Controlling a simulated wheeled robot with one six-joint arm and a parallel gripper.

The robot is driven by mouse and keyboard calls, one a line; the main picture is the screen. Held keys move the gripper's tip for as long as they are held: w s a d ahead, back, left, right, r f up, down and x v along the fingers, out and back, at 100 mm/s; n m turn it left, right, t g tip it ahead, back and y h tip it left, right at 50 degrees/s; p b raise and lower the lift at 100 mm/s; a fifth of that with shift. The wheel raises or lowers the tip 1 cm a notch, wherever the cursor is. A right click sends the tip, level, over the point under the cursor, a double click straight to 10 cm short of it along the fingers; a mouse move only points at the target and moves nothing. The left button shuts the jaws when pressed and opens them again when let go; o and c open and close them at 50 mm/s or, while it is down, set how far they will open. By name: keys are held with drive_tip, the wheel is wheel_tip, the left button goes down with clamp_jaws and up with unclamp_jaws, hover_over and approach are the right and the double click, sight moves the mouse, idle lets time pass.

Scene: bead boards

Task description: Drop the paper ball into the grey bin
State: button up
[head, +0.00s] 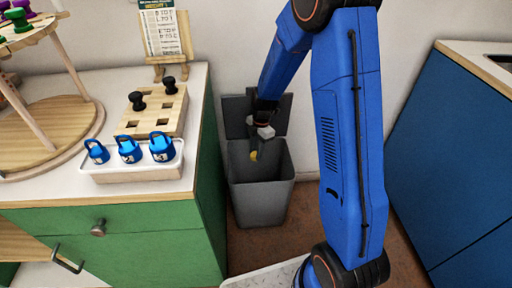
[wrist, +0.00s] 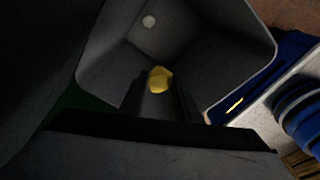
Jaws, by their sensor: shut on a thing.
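The grey bin (head: 262,204) stands on the floor between the green cabinet and the blue one, its lid tipped up at the back. My gripper (head: 253,151) reaches down into the bin's opening. It is shut on a yellow crumpled paper ball (head: 254,156). In the wrist view the paper ball (wrist: 160,79) sits between the two dark fingertips, with the bin's inner wall (wrist: 225,55) around and below it. The fingers are dark and partly lost in shadow.
The green cabinet (head: 130,243) stands close to the bin's left. Its top holds a white tray (head: 130,173) of blue weights, a wooden peg block (head: 150,110) and a small easel (head: 172,54). A blue cabinet (head: 445,170) is at the right.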

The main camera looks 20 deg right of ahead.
drive_tip(key=shift+f, duration=0.45)
drive_tip(key=o, duration=1.1)
drive_tip(key=shift+c, duration=0.2)
drive_tip(key=r, duration=0.4)
drive_tip(key=d+r, duration=0.1)
drive_tip(key=r, duration=0.2)
drive_tip(key=shift+w+r, duration=0.1)
drive_tip(key=shift+w, duration=0.1)
drive_tip(key=shift+r, duration=0.1)
